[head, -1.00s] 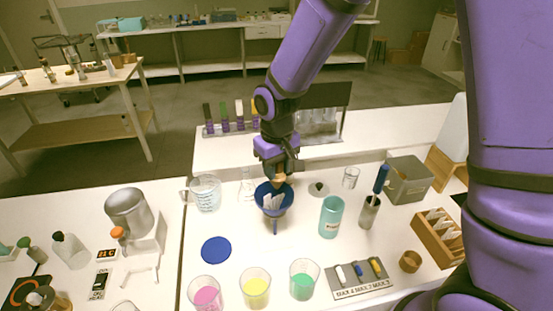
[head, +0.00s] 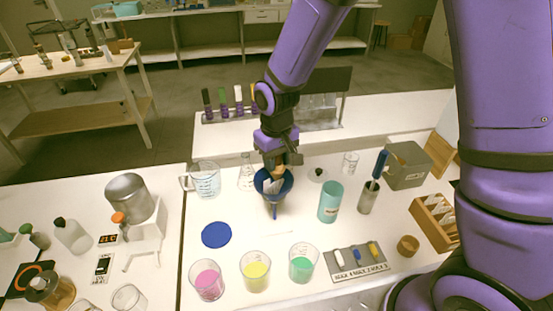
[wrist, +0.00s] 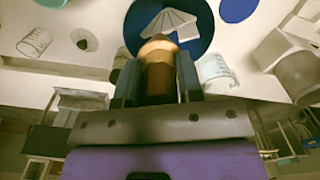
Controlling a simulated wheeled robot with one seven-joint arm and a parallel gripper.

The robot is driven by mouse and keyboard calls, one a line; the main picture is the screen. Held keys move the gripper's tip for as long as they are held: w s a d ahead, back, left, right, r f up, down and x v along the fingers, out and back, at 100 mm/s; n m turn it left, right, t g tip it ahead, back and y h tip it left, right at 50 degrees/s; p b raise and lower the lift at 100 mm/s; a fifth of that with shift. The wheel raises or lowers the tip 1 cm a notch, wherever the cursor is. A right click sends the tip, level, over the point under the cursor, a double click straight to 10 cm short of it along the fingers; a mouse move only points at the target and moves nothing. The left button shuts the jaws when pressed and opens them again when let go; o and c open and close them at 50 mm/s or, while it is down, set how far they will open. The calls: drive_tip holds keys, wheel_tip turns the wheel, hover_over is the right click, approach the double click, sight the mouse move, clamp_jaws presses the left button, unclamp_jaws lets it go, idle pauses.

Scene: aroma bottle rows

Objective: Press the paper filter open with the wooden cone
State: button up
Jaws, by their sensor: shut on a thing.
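My gripper (head: 277,171) is shut on the wooden cone, which shows between the two fingers in the wrist view (wrist: 159,68). The cone's rounded tip points at the blue funnel. The blue funnel (head: 273,197) stands upright on the white table, and its wide mouth fills the top middle of the wrist view (wrist: 192,42). The white pleated paper filter (wrist: 168,22) lies in the funnel's mouth, beyond the cone's tip. In the head view, cone and filter are close together at the funnel; I cannot tell whether they touch.
A turquoise cylinder (head: 330,202) stands right of the funnel, and a glass measuring jug (head: 206,181) to the left. A blue disc (head: 216,235) lies front left. Beakers of pink (head: 207,281), yellow (head: 255,272) and green (head: 302,264) liquid line the front.

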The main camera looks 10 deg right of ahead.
drive_tip(key=shift+f, duration=0.5)
idle(0.7)
drive_tip(key=shift+r, duration=4.55)
drive_tip(key=w+d+f+m, duration=0.2)
drive_tip(key=w+d+f, duration=0.3)
drive_tip(key=d+f, duration=0.5)
drive_tip(key=w+d+f+m, duration=0.2)
drive_tip(key=w+d+f, duration=0.4)
drive_tip(key=d+f, duration=0.4)
drive_tip(key=shift+w+f+m, duration=0.25)
drive_tip(key=shift+f+m, duration=0.05)
